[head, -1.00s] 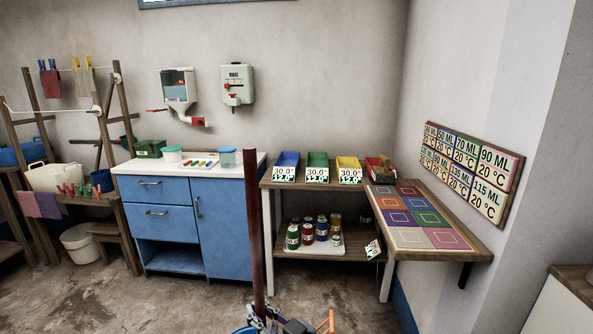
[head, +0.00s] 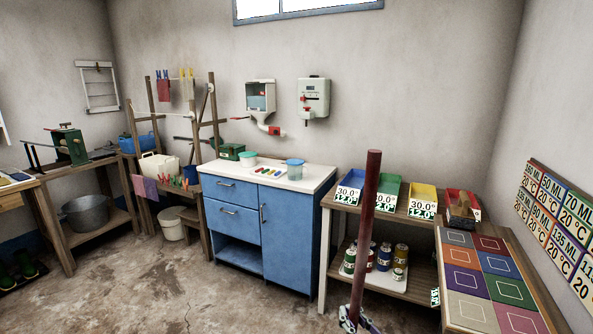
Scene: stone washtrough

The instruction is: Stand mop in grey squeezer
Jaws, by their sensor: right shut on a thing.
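The mop shows as a dark red upright handle (head: 369,225), leaning very slightly, in front of the bench and shelf. Its lower end is cut off by the bottom of the head view, so the mop head is hidden. My right gripper (head: 350,318) is at the bottom edge, shut on the mop handle low in the picture. I cannot make out the grey squeezer in this view. My left gripper is not in view.
A blue cabinet (head: 234,222) with a white top stands behind, left of the handle. A wooden shelf (head: 410,275) with bins and jars is to the right, beside a table of coloured squares (head: 465,310). The concrete floor (head: 180,290) at left is open.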

